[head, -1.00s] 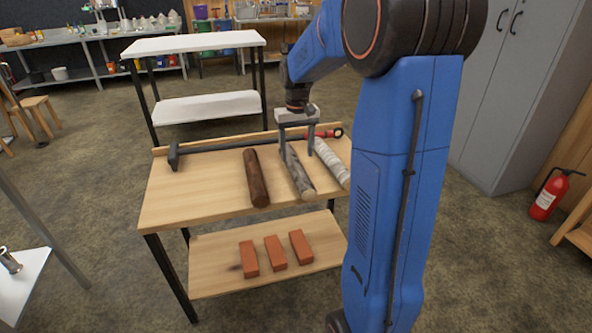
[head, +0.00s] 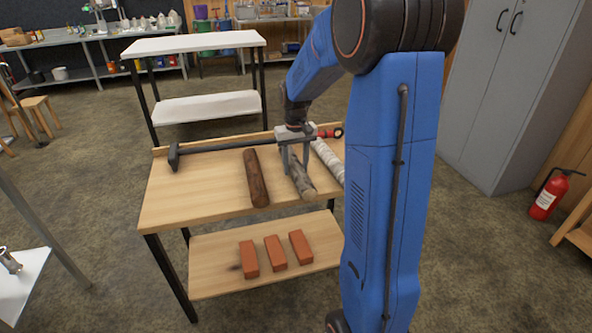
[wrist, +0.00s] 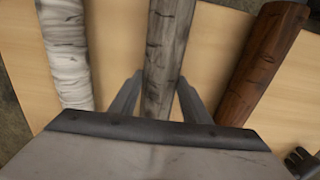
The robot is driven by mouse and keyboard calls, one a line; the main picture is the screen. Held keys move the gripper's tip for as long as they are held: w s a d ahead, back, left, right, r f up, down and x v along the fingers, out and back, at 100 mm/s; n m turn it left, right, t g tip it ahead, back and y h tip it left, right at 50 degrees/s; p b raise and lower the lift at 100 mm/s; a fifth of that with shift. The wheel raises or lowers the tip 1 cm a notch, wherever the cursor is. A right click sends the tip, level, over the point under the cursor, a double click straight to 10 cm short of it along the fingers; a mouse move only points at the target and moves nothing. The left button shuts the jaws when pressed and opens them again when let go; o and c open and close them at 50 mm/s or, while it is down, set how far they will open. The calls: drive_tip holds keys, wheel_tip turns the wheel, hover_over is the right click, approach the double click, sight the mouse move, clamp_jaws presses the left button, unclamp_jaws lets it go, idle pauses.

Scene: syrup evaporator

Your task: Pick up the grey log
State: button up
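The grey log (head: 301,184) lies on the wooden table top between a brown log and a white-barked log. It also shows in the middle of the wrist view (wrist: 166,55). My gripper (head: 295,168) is down over the grey log, pointing downward. In the wrist view my gripper (wrist: 158,88) has one finger on each side of the log. A gap shows between the log and the fingers, so it is open. The brown log (head: 255,178) is to the left in the head view, and the white-barked log (head: 329,161) is to the right.
A long black bar tool with a red end (head: 220,147) lies along the back of the table (head: 200,200). Several orange bricks (head: 275,252) rest on the lower shelf. A white shelf unit (head: 195,43) stands behind. The table's left part is clear.

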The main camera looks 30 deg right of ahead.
sight(296, 162)
drive_tip(key=c, duration=0.6)
wheel_tip(296, 162, up, 10)
drive_tip(key=shift+r, duration=0.1)
drive_tip(key=shift+c, duration=0.3)
drive_tip(key=shift+d, duration=0.15)
